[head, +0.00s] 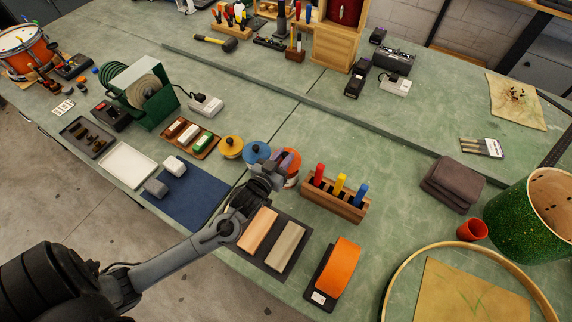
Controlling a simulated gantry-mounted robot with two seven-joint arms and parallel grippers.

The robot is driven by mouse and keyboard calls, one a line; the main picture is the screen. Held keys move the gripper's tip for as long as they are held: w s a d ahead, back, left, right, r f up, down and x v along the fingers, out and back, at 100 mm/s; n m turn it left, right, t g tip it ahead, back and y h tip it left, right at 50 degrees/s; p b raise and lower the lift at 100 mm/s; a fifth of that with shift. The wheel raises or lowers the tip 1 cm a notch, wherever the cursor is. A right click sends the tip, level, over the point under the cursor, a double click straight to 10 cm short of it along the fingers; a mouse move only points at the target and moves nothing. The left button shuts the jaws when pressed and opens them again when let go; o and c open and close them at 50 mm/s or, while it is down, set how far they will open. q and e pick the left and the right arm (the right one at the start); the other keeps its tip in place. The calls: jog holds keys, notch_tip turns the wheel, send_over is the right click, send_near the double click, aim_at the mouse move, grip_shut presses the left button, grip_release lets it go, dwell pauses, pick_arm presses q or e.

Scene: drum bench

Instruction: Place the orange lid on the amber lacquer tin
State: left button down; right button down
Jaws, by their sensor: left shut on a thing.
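My left gripper (281,168) reaches in from the lower left and is shut on the orange lid (293,180), a round orange piece partly hidden behind the fingers. I cannot tell whether the lid is clear of what lies under it. To its left are a round blue piece (254,152) and a round amber-yellow piece (231,146) with a small knob-like top; the latter looks like the amber lacquer tin, though its details are too small to be sure. My right gripper is not in view.
A wooden rack (336,202) with red, yellow and blue handles stands just right of the gripper. Sanding blocks (258,230) on a dark tray lie below it. An orange curved block (340,268) is lower right. The bench behind the gripper is clear.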

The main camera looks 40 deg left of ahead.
pick_arm(q)
jog(key=shift+w+f, duration=0.15)
jog(key=shift+f, duration=2.1)
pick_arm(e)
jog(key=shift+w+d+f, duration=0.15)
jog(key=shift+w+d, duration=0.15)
pick_arm(q)
jog(key=shift+f+b, duration=0.15)
jog(key=shift+b, duration=0.15)
jog(key=c, duration=0.9)
grip_release()
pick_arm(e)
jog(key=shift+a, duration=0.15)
